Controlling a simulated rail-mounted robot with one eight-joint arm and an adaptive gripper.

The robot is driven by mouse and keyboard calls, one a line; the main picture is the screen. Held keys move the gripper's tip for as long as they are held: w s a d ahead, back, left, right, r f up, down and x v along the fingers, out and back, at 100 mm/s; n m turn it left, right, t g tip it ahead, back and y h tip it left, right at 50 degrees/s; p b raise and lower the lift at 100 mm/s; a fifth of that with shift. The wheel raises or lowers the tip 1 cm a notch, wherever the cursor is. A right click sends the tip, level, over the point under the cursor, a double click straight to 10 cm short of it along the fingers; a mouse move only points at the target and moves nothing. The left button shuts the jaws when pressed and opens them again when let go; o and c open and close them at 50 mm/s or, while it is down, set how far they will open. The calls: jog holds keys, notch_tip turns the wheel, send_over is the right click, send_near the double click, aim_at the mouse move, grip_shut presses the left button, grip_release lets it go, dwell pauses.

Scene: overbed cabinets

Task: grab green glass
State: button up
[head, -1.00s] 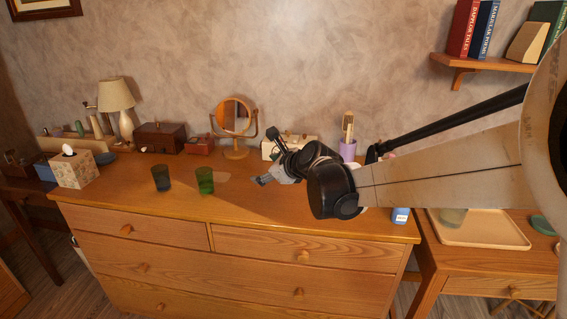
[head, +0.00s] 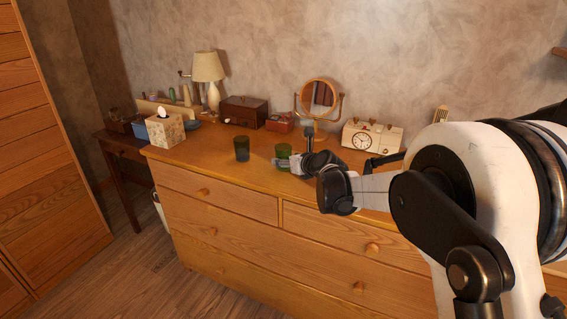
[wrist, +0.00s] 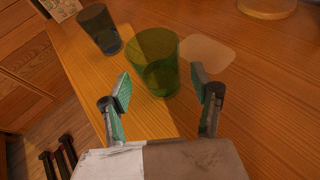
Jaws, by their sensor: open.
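The green glass (head: 283,153) stands upright on the wooden dresser top. In the wrist view the green glass (wrist: 155,62) stands just ahead of my gripper, roughly centred between the fingers. My gripper (wrist: 164,92) is open, with one finger on each side of the gap and nothing held. In the head view my gripper (head: 287,162) is low over the dresser beside the glass and partly covers it. I cannot tell whether a finger touches the glass.
A dark blue-grey glass (head: 242,149) stands left of the green one; it also shows in the wrist view (wrist: 99,29). Behind are a round mirror (head: 318,97), a clock (head: 362,141) and a small red-brown box (head: 279,122). A tissue box (head: 165,130) stands at the left. The dresser's front edge is near.

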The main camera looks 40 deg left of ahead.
aim_at(279, 156)
jog(key=shift+b+x, duration=0.8)
jog(key=shift+x, duration=2.4)
jog(key=shift+r, duration=0.15)
grip_shut()
